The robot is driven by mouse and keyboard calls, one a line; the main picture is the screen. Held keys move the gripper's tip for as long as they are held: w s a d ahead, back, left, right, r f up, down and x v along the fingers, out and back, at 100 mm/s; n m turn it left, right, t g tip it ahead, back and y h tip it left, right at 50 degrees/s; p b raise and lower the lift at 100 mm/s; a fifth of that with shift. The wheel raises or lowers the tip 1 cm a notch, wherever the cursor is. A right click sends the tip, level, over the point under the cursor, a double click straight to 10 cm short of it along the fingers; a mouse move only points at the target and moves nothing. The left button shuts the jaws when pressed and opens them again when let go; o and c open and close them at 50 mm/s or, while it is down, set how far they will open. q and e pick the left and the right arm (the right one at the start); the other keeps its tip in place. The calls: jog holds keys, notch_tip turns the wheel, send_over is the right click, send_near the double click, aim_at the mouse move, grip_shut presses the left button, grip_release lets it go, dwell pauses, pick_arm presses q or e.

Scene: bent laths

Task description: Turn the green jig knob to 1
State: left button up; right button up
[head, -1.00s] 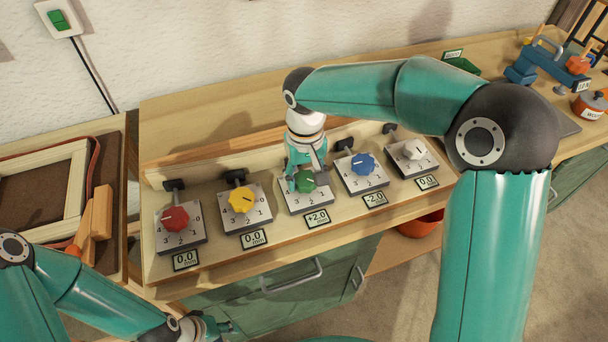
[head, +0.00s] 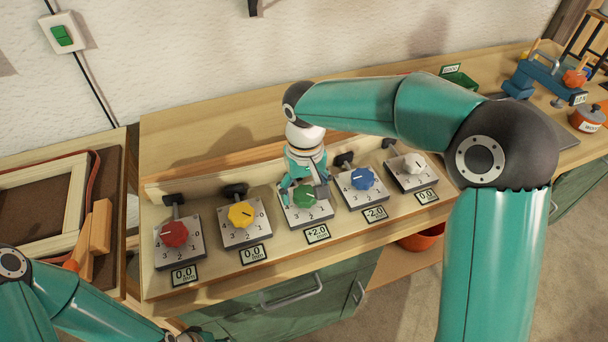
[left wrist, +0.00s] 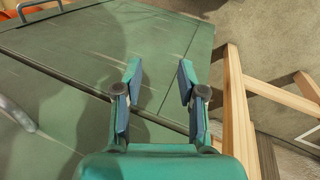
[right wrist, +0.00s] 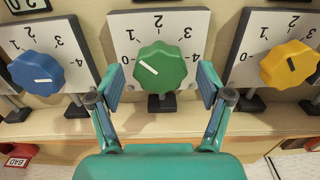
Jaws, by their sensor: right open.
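The green knob (head: 306,196) sits on a white dial plate in the middle of a row of knobs, with a +2.0 display (head: 317,233) in front of it. In the right wrist view the green knob (right wrist: 161,67) has a white pointer line toward the low end of its dial, between 0 and 1. My right gripper (head: 305,190) is over this knob; in its wrist view the open fingers (right wrist: 160,88) lie either side of the knob's near edge, apart from it. My left gripper (left wrist: 160,70) is open and empty, low before the green cabinet.
Red (head: 173,234), yellow (head: 241,214), blue (head: 363,178) and white (head: 413,163) knobs flank the green one; yellow and blue are close to my right gripper. A wooden frame (head: 45,205) lies at left. A blue clamp (head: 545,80) and a pot (head: 588,117) stand at right.

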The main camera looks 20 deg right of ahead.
aim_at(305, 193)
notch_tip(305, 193, up, 12)
jog(key=shift+f, duration=0.2)
dwell(0.4)
